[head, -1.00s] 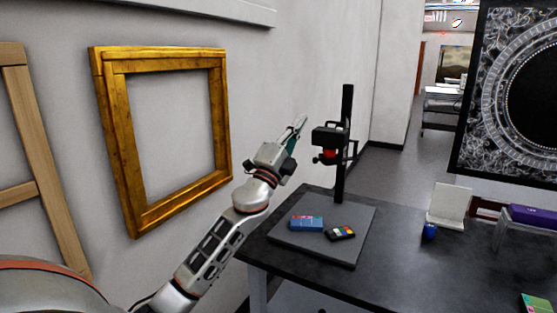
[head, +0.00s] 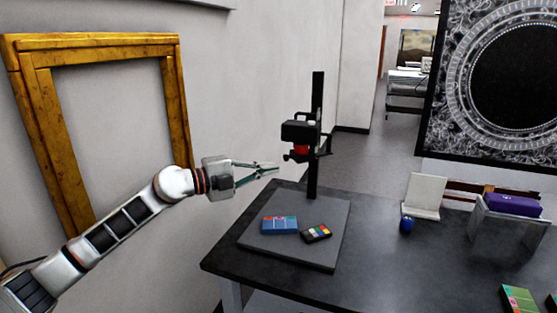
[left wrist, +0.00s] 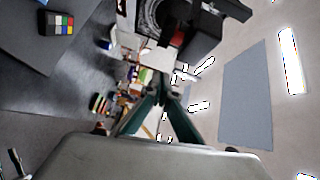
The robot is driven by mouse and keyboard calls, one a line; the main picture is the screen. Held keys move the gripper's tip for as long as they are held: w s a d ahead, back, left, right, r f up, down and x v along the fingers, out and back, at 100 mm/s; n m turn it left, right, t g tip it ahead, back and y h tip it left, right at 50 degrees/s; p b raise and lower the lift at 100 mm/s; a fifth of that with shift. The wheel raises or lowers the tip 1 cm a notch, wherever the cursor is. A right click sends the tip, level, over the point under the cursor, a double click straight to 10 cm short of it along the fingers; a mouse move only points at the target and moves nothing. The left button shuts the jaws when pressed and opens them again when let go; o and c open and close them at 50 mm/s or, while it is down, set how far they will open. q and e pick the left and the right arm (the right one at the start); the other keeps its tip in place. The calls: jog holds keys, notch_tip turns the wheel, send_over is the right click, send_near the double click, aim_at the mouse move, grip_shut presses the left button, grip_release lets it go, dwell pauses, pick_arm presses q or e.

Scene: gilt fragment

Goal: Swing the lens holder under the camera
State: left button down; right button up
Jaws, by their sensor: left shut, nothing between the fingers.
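A black camera (head: 297,131) sits on an upright black post (head: 316,175). A red part (head: 301,151) shows under the camera, with a small dark piece (head: 293,157) and an arm (head: 325,150) beside it. I cannot tell exactly which of these is the lens holder. My left gripper (head: 270,169) is left of the post, a little lower than the camera, apart from it. Its green fingers converge at the tips, shut and empty. In the left wrist view the camera (left wrist: 203,32) and red part (left wrist: 178,38) lie beyond the fingertips (left wrist: 160,82). My right gripper is out of view.
The post stands on a grey baseboard (head: 265,245) holding a blue box (head: 279,225) and a colour chart (head: 316,233). The dark table (head: 390,265) has a white stand (head: 424,195), a blue ball (head: 407,225) and a purple item (head: 513,204). A gilt frame (head: 178,110) hangs at left.

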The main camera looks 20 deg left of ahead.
aim_at(297, 159)
pick_arm(q)
jog(key=w, duration=0.4)
jog(key=w+d, duration=0.1)
jog(key=w, duration=0.1)
jog(key=shift+w+d+f, duration=0.1)
jog(key=shift+w+f, duration=0.1)
jog(key=shift+f, duration=0.2)
jog(key=shift+w, duration=0.2)
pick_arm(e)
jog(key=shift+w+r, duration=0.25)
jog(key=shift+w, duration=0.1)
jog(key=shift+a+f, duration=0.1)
